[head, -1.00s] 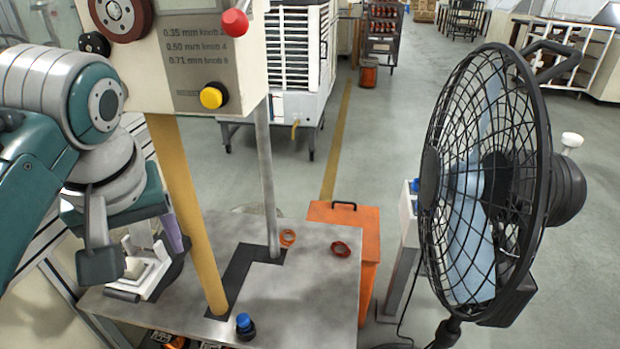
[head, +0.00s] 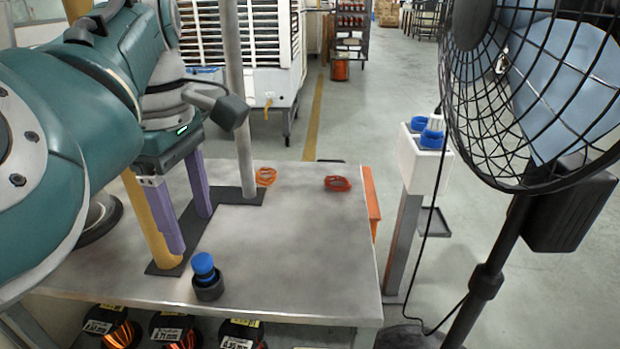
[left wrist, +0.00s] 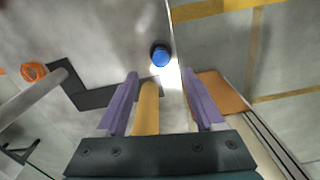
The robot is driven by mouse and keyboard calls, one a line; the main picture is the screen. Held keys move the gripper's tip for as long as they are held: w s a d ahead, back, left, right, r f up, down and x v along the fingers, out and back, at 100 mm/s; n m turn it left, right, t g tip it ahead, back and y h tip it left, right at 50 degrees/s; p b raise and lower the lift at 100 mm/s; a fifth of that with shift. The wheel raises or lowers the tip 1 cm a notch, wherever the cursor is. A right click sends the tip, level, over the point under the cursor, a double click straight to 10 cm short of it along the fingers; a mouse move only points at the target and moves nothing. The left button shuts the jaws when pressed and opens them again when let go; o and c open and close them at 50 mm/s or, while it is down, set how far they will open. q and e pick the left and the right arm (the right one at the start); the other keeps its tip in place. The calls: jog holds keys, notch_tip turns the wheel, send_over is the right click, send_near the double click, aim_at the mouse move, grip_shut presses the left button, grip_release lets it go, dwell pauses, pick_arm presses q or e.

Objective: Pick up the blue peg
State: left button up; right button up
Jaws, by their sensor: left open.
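The blue peg (head: 203,263) stands upright in a small black round holder (head: 209,288) near the front edge of the grey metal table. In the left wrist view the blue peg (left wrist: 160,56) shows as a round blue top just beyond the fingertips, roughly centred between them. My left gripper (head: 188,231) is open and empty, its purple fingers pointing down above the table, to the left of and behind the peg in the head view. The fingers (left wrist: 160,74) are apart from the peg. My right gripper is not in view.
A yellow post (head: 150,222) stands close to the left fingers, and a grey post (head: 238,110) rises behind. Orange wire coils (head: 338,183) lie at the table's back. Labelled spools (head: 175,332) sit below the front edge. A fan (head: 540,90) stands right.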

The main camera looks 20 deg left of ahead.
aim_at(200, 258)
pick_arm(q)
notch_tip(200, 258, down, 2)
jog(key=shift+s+f, duration=0.1)
jog(key=shift+f, duration=0.05)
notch_tip(200, 258, down, 5)
jog(key=shift+d+f+b, duration=0.1)
jog(key=shift+f+b, duration=0.05)
jog(key=shift+b, duration=1)
grip_shut()
